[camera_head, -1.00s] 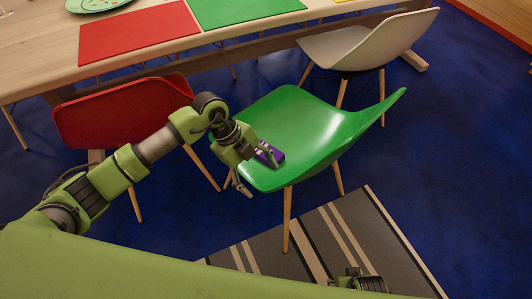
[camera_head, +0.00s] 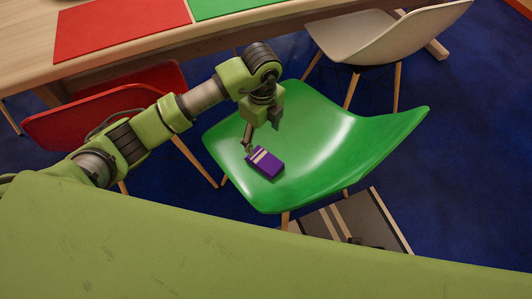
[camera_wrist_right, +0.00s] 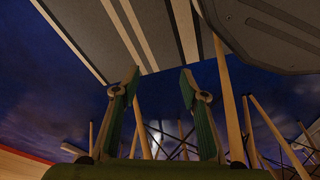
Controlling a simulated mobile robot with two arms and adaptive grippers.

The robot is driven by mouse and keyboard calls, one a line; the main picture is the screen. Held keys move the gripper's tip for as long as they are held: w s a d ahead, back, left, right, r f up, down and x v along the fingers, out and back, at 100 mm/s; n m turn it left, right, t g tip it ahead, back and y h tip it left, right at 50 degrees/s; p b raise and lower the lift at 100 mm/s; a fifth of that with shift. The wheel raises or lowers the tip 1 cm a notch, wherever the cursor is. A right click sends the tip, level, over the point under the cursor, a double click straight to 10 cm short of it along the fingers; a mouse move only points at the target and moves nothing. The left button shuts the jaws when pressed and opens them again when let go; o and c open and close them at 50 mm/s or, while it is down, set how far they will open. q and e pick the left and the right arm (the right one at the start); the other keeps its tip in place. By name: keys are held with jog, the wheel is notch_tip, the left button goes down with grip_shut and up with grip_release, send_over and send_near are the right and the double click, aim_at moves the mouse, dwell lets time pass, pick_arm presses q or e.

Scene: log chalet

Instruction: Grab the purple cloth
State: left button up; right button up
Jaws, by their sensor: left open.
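The purple cloth (camera_head: 265,163) is a small folded block with pale stripes, lying on the seat of the green chair (camera_head: 315,150). My left gripper (camera_head: 260,139) is open at the far side of the cloth, just behind and above it. One finger points down close to the cloth's upper left corner; I cannot tell whether it touches.
A red chair (camera_head: 115,100) stands left, behind my left arm. A white chair (camera_head: 385,40) stands at the upper right. The wooden table (camera_head: 225,38) with red and green mats runs along the back. A striped rug (camera_head: 365,215) lies on the blue floor; chair legs show in the wrist view.

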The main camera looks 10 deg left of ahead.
aim_at(262, 159)
pick_arm(q)
jog(key=f, duration=0.2)
jog(key=f+b, duration=0.1)
jog(key=f, duration=0.5)
jog(key=shift+s, duration=0.3)
notch_tip(262, 159, down, 3)
jog(key=shift+a+f+b, duration=0.15)
jog(key=shift+f+b, duration=0.05)
jog(key=shift+b, duration=0.45)
jog(key=shift+w+f, duration=0.1)
jog(key=shift+f, duration=0.25)
jog(key=c, duration=0.9)
pick_arm(e)
notch_tip(262, 159, up, 9)
jog(key=w, duration=0.1)
jog(key=shift+w+t, duration=0.2)
jog(key=shift+t, duration=0.1)
